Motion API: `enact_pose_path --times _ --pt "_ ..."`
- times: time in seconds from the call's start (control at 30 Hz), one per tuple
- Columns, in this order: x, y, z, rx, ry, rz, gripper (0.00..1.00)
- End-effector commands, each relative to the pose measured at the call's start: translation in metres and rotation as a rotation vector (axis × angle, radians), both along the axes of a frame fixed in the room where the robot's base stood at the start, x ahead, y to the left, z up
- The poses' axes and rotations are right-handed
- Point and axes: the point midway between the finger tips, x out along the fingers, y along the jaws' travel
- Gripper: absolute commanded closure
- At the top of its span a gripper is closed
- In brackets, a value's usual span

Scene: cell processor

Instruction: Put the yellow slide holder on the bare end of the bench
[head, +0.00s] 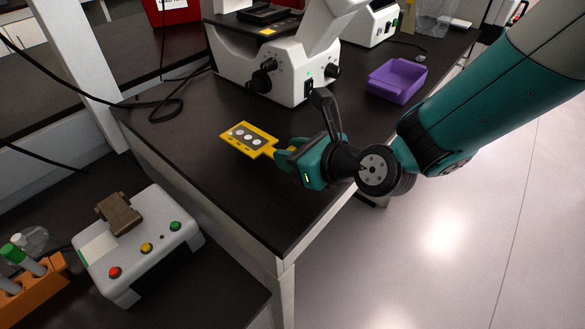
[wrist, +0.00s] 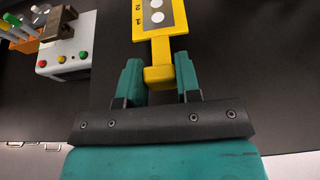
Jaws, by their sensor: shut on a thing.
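The yellow slide holder (head: 233,138) is a flat plate with a dark strip bearing white round spots and a short handle. It is over the bare front end of the dark bench (head: 262,205). My gripper (head: 287,152) is shut on the handle, coming from the right. In the wrist view, the teal fingers (wrist: 158,74) stand on either side of the holder's yellow handle (wrist: 159,77), and the plate points away from me. Whether the holder touches the bench top or is slightly above it, I cannot tell.
A white microscope (head: 285,75) stands behind the holder. A purple tray (head: 397,80) sits at the back right. A white box with colored buttons (head: 137,247) and an orange tube rack (head: 35,283) are on a lower surface at left. The bench around the holder is clear, with cables farther left.

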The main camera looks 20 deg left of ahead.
Motion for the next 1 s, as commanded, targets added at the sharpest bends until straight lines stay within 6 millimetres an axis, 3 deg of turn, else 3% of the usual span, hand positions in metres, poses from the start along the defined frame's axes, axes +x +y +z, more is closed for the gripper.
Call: enact_pose_path --times 0.27,0.6,0.63,0.73,1.0 --pt "0.000 -0.001 -0.037 -0.002 0.003 -0.002 0.96" --pt "0.001 -0.001 -0.040 0.000 -0.001 -0.002 0.96" --pt "0.001 -0.001 -0.041 0.000 -0.001 -0.002 0.67" --pt "0.001 -0.001 -0.040 0.000 -0.001 -0.002 0.44" --pt "0.001 -0.001 -0.039 0.000 -0.001 -0.002 0.43"
